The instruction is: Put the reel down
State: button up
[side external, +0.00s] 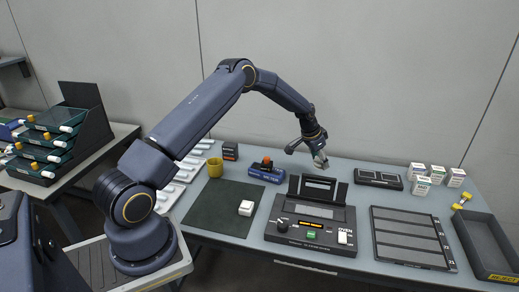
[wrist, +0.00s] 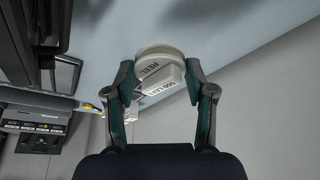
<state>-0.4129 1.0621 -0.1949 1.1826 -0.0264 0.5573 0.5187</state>
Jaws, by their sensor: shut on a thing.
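The reel (wrist: 165,68) is a white round drum marked REEL with a white labelled block on its near side, seen in the wrist view. My gripper (wrist: 165,90) has its two teal-padded fingers on either side of the block, shut on the reel. In the side view my gripper (side external: 307,152) is at the end of the raised arm, above the table behind the black splicer (side external: 312,215).
A blue device (side external: 266,173), a yellow cup (side external: 215,167), a slotted rack (side external: 410,237), white boxes (side external: 437,173) and a grey tray (side external: 490,245) stand around. Bare table shows between them.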

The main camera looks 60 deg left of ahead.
notch_tip(320, 180, up, 6)
jog(key=shift+f, duration=0.25)
jog(key=s+a+f+n+y, duration=0.2)
jog(key=s+a+n, duration=0.5)
jog(key=s, duration=0.4)
jog(key=n+g+y, duration=0.3)
jog(key=n+g, duration=0.1)
jog(key=n, duration=0.9)
send_over(202, 192)
jog(key=d, duration=0.2)
jog(key=f, duration=0.8)
jog(key=shift+a, duration=0.25)
jog(key=shift+f, duration=2.1)
jog(key=o, duration=1.2)
jog(key=shift+f, duration=0.1)
jog(key=shift+c, duration=0.2)
